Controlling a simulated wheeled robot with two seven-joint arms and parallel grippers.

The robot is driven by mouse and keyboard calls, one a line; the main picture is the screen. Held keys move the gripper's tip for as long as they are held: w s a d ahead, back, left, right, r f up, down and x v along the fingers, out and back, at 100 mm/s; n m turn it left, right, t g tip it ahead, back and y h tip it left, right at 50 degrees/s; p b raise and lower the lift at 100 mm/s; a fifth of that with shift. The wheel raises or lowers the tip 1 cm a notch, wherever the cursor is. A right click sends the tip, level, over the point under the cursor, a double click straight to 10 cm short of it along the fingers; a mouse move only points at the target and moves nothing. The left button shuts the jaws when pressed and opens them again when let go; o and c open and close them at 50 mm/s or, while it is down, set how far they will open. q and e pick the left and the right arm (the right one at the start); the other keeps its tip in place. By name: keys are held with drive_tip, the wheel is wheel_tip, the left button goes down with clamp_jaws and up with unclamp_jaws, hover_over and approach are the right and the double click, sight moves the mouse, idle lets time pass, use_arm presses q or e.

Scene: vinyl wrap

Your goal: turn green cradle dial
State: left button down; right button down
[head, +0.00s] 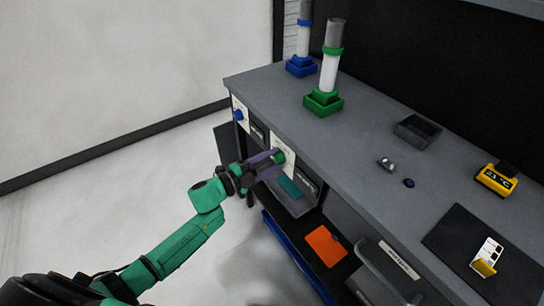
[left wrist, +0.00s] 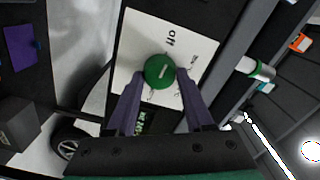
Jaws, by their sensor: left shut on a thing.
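The green dial (left wrist: 160,72) sits on a white plate (left wrist: 193,42) with printed marks, the word "off" among them. In the head view the dial (head: 280,157) shows on the front of the bench, below the green cradle (head: 323,103). My left gripper (left wrist: 160,84) has its two purple fingers on either side of the dial and is shut on it. It also shows in the head view (head: 276,158), reaching the plate from the left. The green cradle holds an upright white roll with a green band (head: 331,60). My right gripper is not in view.
A blue cradle (head: 301,67) with its own roll stands farther back, with a blue dial (head: 239,115) on the front. The bench top (head: 370,125) also bears a dark tray (head: 417,131), a yellow device (head: 496,180) and a black mat (head: 464,236). Open floor lies left.

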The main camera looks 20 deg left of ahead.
use_arm(q)
drive_tip(key=shift+n+p, duration=0.3)
drive_tip(key=shift+n, duration=0.2)
drive_tip(key=shift+c, duration=1.4)
unclamp_jaws()
drive_tip(key=v, duration=1.4)
drive_tip(key=shift+s, duration=0.25)
drive_tip(key=shift+a, duration=0.15)
